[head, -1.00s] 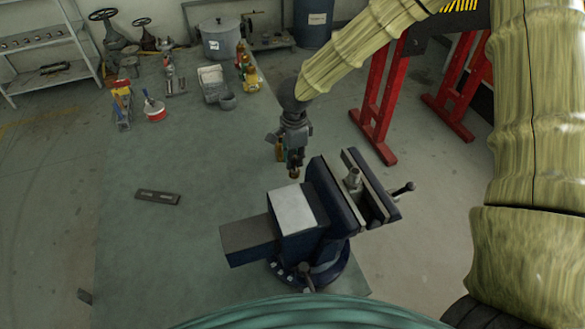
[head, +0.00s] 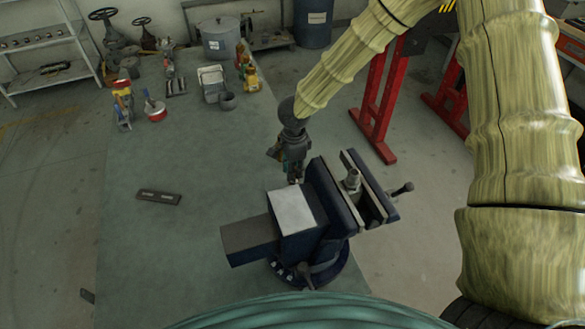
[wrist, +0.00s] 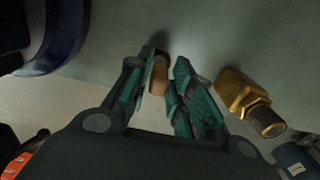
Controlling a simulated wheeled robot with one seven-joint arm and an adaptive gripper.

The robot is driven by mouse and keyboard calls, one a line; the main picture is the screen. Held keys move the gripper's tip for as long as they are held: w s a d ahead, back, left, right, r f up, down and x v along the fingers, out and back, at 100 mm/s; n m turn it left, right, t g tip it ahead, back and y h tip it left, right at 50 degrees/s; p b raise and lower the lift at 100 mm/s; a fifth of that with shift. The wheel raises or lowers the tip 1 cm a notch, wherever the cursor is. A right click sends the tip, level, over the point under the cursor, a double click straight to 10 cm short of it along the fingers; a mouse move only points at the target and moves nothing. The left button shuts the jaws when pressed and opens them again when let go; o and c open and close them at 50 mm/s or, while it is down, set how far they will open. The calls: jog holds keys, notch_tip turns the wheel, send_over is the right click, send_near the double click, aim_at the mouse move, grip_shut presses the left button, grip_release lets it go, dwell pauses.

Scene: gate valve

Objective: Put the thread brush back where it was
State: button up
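My gripper (head: 295,180) points down just behind the vise in the head view. In the wrist view its teal-padded fingers (wrist: 160,88) stand close on both sides of a small brown, rounded piece with a dark end, which may be the thread brush (wrist: 158,75). A narrow gap seems to show on its right side, so I cannot tell whether the fingers press on it. In the head view my gripper hides this piece.
The dark blue vise (head: 325,205) stands close in front of my gripper. A brass fitting (wrist: 250,100) lies right of the fingers in the wrist view. A flat dark plate (head: 159,197) lies at left. Pots, bottles and tools stand farther back; the mat's middle is clear.

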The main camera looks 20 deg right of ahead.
jog(key=shift+o, duration=0.5)
jog(key=shift+r, duration=0.1)
notch_tip(320, 180, up, 12)
jog(key=b, duration=0.2)
jog(key=shift+s, duration=0.15)
jog(key=shift+d, duration=0.1)
